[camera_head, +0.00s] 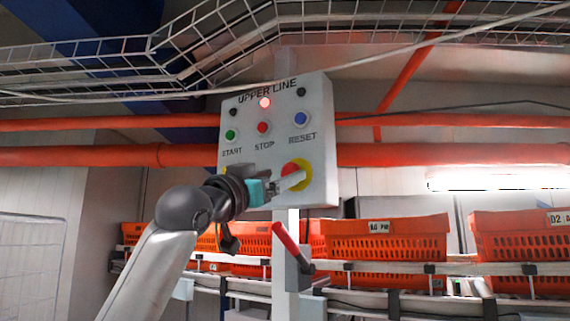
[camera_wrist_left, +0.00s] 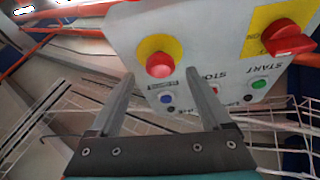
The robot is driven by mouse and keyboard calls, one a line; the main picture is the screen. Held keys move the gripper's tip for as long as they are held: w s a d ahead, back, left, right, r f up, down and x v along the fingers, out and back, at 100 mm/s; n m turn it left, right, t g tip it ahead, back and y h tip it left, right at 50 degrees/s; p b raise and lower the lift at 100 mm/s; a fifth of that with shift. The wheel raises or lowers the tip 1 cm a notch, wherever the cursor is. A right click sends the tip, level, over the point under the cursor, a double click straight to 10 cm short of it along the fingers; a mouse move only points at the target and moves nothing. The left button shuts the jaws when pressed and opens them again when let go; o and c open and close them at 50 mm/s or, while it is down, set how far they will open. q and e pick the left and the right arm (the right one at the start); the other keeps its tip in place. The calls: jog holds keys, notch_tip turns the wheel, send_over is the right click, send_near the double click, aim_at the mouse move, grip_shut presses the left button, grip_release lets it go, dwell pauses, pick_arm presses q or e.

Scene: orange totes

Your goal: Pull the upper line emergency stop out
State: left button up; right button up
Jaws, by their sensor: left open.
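The upper line control box (camera_head: 318,130) is light grey, with UPPER LINE lettered at its top. Its emergency stop (camera_head: 291,171) is a red mushroom knob on a yellow disc at the box's lower right, partly hidden by my left gripper (camera_head: 297,182). In the left wrist view, the red emergency stop knob (camera_wrist_left: 160,64) shows whole. There, my left gripper (camera_wrist_left: 160,78) is open, its two fingers apart with the knob between and just beyond the tips. No contact can be made out. My right gripper is not in view.
The box also bears a green start button (camera_head: 231,135), red stop button (camera_head: 263,128), blue reset button (camera_head: 301,119) and lit red lamp (camera_head: 265,102). A red rotary switch (camera_wrist_left: 288,38) shows in the wrist view. Orange totes (camera_head: 387,239) stand on racks behind; orange pipes (camera_head: 440,154) run across.

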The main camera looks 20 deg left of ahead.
pick_arm(q)
jog(key=shift+p+x, duration=0.4)
jog(key=shift+x, duration=0.9)
grip_shut()
